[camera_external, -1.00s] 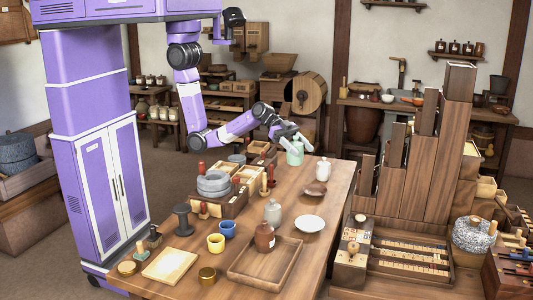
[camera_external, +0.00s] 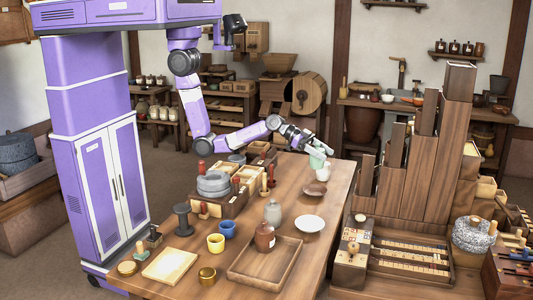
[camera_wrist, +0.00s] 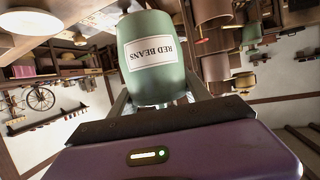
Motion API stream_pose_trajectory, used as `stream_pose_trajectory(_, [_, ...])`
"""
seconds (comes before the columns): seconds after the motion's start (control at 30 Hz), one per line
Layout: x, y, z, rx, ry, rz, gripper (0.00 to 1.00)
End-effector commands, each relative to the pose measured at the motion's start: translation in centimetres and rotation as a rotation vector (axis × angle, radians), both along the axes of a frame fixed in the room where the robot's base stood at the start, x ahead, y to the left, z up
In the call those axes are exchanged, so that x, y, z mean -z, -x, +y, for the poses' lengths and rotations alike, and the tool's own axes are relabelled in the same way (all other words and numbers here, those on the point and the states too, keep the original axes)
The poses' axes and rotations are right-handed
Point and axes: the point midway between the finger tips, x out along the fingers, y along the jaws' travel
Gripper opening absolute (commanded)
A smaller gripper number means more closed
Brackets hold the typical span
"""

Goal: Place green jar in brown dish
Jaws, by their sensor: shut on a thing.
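The green jar (camera_external: 317,159) is held in my gripper (camera_external: 319,150) near the far end of the table. In the wrist view the jar (camera_wrist: 152,82) sits between the two fingers, with a white "RED BEANS" label. My gripper is shut on it. The brown dish (camera_external: 315,189) is small and round and lies on the table below and in front of the jar, apart from it. Whether the jar's base is clear of the table is hard to see.
A white jar (camera_external: 324,172) stands right by the green jar and is partly hidden. The table's right edge is close.

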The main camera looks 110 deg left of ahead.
Motion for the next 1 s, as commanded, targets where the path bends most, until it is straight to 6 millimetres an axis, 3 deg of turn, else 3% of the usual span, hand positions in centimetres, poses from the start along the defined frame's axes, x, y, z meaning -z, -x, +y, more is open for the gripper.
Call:
stream_pose_trajectory(0.1, [3.0, 0.0, 0.0, -0.001, 0.002, 0.001, 0.0])
stream_pose_trajectory(0.3, [6.6, 0.0, 0.0, 0.0, 0.001, -0.001, 0.0])
stream_pose_trajectory(0.53, [8.3, 0.0, 0.0, 0.0, 0.0, -0.003, 0.0])
stream_pose_trajectory(0.8, [11.8, 0.0, 0.0, 0.0, 0.0, -0.002, 0.0])
stream_pose_trajectory(1.0, [11.9, -0.1, 0.0, -0.001, 0.0, -0.005, 0.0])
